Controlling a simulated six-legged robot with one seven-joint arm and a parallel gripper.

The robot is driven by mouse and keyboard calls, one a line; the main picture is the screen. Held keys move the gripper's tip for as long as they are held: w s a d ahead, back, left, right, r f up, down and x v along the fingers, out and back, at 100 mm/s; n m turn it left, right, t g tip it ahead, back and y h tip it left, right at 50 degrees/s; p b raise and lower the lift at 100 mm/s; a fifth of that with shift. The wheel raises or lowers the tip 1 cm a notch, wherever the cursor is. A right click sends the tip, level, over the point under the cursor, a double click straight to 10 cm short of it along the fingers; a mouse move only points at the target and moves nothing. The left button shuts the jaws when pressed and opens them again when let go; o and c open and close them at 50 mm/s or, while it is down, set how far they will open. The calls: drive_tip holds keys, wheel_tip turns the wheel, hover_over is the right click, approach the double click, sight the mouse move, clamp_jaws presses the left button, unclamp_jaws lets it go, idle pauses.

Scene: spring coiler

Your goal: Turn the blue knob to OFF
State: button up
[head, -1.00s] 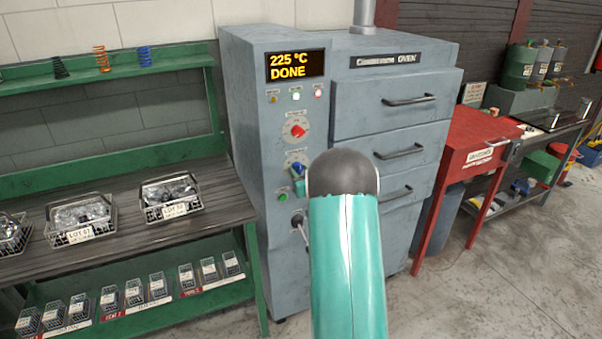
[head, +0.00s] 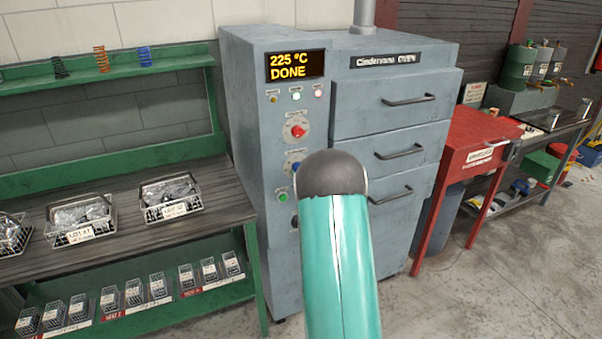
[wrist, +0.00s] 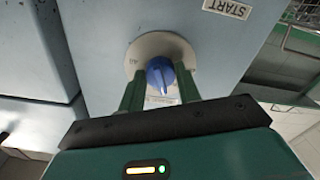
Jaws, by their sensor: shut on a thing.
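The blue knob (wrist: 160,72) sits on a pale round dial (wrist: 140,48) on the oven's front panel. In the head view the blue knob (head: 291,168) shows just above and left of my arm, partly covered. In the wrist view my gripper (wrist: 160,88) has one green finger on each side of the knob, shut on it. The knob's white pointer line runs down the picture, between the fingers. The dial's lettering is too small to read clearly. In the head view my gripper is hidden behind my arm.
The oven (head: 270,130) has a display reading 225 °C DONE, a red knob (head: 296,131) above the blue one and a green button (head: 283,196) below.

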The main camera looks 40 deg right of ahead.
drive_tip(key=shift+s+n, duration=0.1)
drive_tip(key=shift+n, duration=7.7)
drive_tip(key=o, duration=1)
drive_tip(key=shift+r, duration=0.1)
drive_tip(key=v, duration=1.3)
drive_tip(key=shift+s+a, duration=0.1)
drive_tip(key=shift+s, duration=0.25)
drive_tip(key=shift+r, duration=0.15)
